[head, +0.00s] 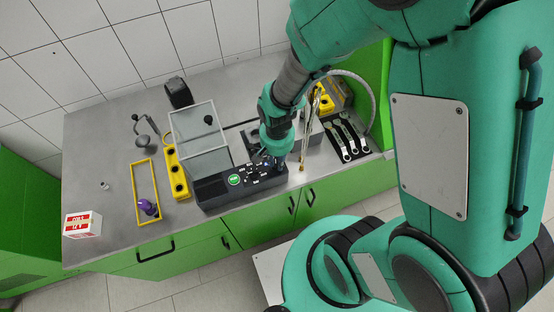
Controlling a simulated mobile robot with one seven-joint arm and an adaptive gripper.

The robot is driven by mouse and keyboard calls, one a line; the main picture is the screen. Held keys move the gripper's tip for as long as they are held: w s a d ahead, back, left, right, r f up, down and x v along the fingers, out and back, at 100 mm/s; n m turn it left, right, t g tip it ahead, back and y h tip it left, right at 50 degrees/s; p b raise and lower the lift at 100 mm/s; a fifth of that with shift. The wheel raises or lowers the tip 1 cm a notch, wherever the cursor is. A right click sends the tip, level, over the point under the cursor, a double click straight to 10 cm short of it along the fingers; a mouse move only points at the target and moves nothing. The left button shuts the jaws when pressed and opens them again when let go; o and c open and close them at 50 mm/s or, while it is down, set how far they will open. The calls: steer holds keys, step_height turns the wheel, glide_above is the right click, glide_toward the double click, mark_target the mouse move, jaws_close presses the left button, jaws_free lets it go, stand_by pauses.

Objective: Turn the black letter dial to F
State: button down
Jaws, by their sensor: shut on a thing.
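The dark control panel (212,193) is the front part of the testbench unit on the steel bench. It has a round green label and small white markings on its sloping top. My gripper (278,163) reaches down from above to the right end of this panel. It is shut on the black letter dial there. The dial is hidden by the fingers, and its letters and pointer are too small and covered to read.
A clear-covered box (198,128) stands behind the panel. To its left are a yellow holder (177,172), a yellow frame (140,178) with a purple item, and a red-and-white box (82,224). Wrenches on a black tray (366,150) lie to the right.

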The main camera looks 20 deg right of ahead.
mark_target(277, 164)
steer(key=m, duration=0.5)
steer(key=shift+m, duration=0.3)
stand_by(0.4)
steer(key=c, duration=1.6)
jaws_free()
steer(key=shift+c, duration=0.2)
step_height(277, 164, up, 12)
